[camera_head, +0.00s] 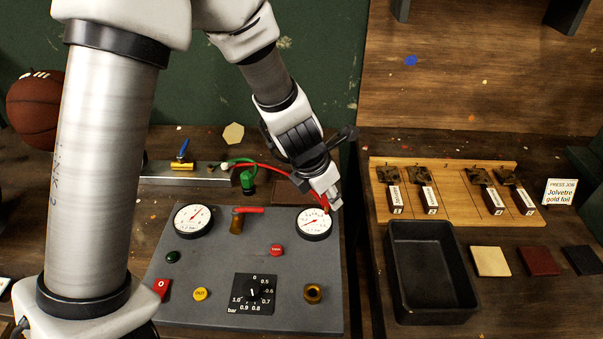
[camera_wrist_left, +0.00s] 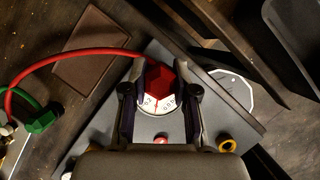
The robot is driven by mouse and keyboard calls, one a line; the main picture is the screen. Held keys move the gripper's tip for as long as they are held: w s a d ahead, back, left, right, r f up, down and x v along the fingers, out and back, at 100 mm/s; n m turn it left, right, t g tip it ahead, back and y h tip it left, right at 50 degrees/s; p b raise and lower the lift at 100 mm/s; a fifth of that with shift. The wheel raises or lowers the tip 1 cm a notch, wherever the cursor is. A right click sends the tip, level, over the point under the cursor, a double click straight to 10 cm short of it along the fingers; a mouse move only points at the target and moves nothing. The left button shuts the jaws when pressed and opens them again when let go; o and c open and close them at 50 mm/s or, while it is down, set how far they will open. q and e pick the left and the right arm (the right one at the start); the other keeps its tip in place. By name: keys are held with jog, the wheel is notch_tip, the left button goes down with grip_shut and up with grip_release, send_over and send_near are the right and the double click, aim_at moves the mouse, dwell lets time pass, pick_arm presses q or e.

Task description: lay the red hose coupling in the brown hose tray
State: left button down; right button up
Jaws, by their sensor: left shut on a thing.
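My left gripper (camera_head: 331,201) is above the back right of the grey panel, near the right gauge. In the left wrist view its fingers (camera_wrist_left: 162,88) are shut on the red hose coupling (camera_wrist_left: 160,74), which hangs over the gauge dial. The red hose (camera_head: 262,168) runs from the coupling to the left. The brown hose tray (camera_wrist_left: 92,50) is a flat brown square behind the panel, left of the coupling in the wrist view. In the head view the tray (camera_head: 282,192) is partly hidden by the arm. My right gripper is not in view.
The grey panel (camera_head: 205,270) carries gauges, buttons and a dial. A green coupling (camera_head: 248,182) stands left of the tray beside a metal rail with a blue-handled valve (camera_head: 183,152). A black bin (camera_head: 429,310) and a wooden board (camera_head: 450,213) are at right.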

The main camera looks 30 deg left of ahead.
pick_arm(q)
jog(key=w+a+p, duration=0.1)
jog(key=a+p, duration=0.2)
jog(key=w+a+p, duration=0.2)
jog(key=a+p, duration=0.1)
jog(key=a, duration=0.1)
jog(key=w+a+p, duration=0.1)
jog(key=a+p, duration=0.2)
jog(key=p, duration=0.1)
jog(key=shift+w+a+f, duration=0.35)
jog(key=shift+a+f, duration=0.05)
notch_tip(320, 180, down, 4)
jog(key=b, duration=0.4)
jog(key=shift+w+d+f, duration=0.1)
jog(key=shift+f, duration=0.15)
jog(key=shift+r, duration=0.2)
jog(key=shift+f, duration=0.2)
jog(key=c, duration=0.9)
grip_release()
jog(key=shift+r, duration=0.1)
jog(key=p+v, duration=1)
jog(key=v, duration=0.2)
jog(key=shift+r+p, duration=0.2)
jog(key=shift+p, duration=0.15)
